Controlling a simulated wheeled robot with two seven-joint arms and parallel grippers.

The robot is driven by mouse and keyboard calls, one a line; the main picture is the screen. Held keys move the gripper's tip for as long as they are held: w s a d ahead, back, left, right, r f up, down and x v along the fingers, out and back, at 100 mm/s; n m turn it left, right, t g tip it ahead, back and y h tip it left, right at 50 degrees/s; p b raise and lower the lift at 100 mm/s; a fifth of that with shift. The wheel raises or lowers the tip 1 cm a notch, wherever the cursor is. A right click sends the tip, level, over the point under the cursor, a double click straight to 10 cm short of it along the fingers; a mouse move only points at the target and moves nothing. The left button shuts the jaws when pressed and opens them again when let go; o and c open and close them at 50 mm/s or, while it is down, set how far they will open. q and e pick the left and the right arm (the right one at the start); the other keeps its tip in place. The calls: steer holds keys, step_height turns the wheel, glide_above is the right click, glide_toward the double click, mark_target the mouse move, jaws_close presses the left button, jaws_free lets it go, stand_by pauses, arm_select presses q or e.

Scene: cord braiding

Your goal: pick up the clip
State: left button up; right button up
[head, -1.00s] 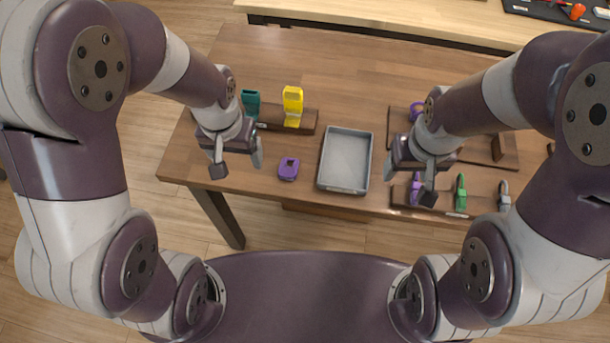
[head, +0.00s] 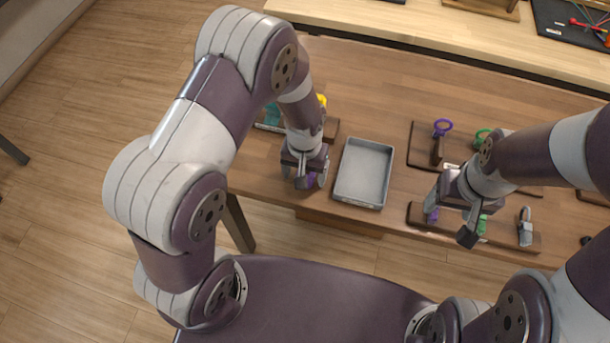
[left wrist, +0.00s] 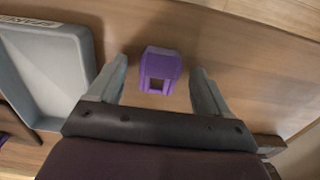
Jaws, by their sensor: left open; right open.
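The purple clip (left wrist: 161,68), a blocky piece with a square hole, lies on the wooden table. In the left wrist view it sits between and a little ahead of the two open fingers of my left gripper (left wrist: 160,88), with a gap on each side. In the head view my left gripper (head: 304,179) is over the clip and hides most of it; only a bit of purple (head: 310,180) shows. My right gripper (head: 455,215) is open and empty above the front right rack, partly hiding the pieces there.
A grey tray (head: 364,170) stands just right of my left gripper. Dark racks on the right hold a purple ring (head: 442,127), green pieces and a grey piece (head: 525,226). Teal (head: 272,115) and yellow (head: 322,100) pieces stand behind my left arm.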

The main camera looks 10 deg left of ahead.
arm_select(q)
steer(key=shift+f, duration=0.2)
steer(key=c, duration=1.1)
steer(key=shift+r, duration=0.1)
steer(key=shift+w+r, duration=0.1)
steer(key=shift+r, duration=0.45)
step_height(320, 180, up, 3)
steer(key=s+d+r, duration=0.1)
steer(key=d+r, duration=0.1)
steer(key=d, duration=0.1)
steer(key=s+d+r, duration=0.1)
steer(key=d+r, duration=0.1)
steer(key=d, duration=0.2)
steer(key=s+d+r+b, duration=0.1)
steer(key=d+r, duration=0.2)
steer(key=d, duration=0.1)
steer(key=shift+s+d, duration=0.1)
steer(key=shift+s, duration=0.25)
